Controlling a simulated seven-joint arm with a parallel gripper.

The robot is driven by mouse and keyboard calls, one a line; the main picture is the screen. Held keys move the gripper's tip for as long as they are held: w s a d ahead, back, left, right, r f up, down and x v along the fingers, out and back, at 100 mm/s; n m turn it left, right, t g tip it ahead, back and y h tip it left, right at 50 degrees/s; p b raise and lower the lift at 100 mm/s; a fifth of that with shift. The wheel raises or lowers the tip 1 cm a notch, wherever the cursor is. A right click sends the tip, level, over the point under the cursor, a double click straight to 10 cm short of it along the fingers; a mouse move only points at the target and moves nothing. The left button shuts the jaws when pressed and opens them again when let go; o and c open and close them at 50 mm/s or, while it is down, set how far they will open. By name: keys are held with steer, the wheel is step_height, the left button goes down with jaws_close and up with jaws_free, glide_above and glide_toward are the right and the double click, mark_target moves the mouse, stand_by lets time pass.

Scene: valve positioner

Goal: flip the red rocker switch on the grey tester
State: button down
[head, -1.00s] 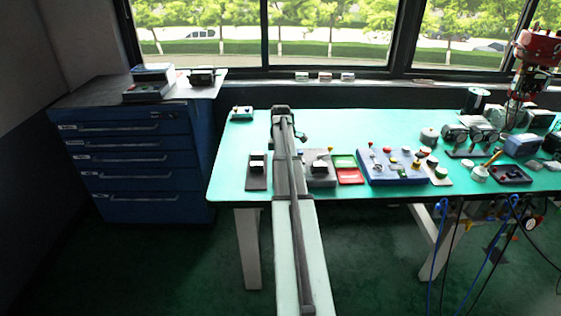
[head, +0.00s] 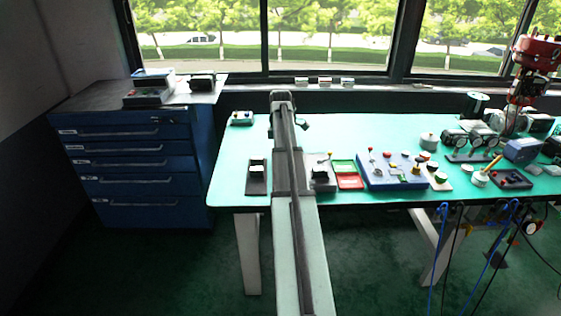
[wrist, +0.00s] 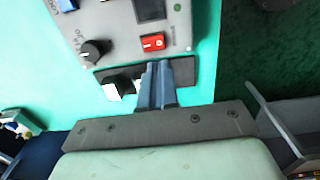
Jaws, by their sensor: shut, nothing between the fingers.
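The grey tester (wrist: 117,25) shows at the top of the wrist view, cut off by the frame edge. Its red rocker switch (wrist: 153,42) sits near the tester's lower right corner, close to a black rotary knob (wrist: 95,50). My gripper (wrist: 157,64) is shut and empty, its blue-grey fingers together. In the picture the fingertips are just below the red switch; I cannot tell their height above it or whether they touch. In the head view my arm hides the gripper, and a grey box (head: 322,180) shows partly behind the arm.
A black plate with a black-and-white switch (wrist: 113,88) lies beside the tester, partly behind my fingers. On the green table (head: 235,165) stand a red tray (head: 348,182) and a blue panel (head: 385,181) with several knobs. The table's front left is mostly clear.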

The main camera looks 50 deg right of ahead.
step_height(320, 180, up, 6)
steer(key=shift+s+a, duration=0.3)
stand_by(0.6)
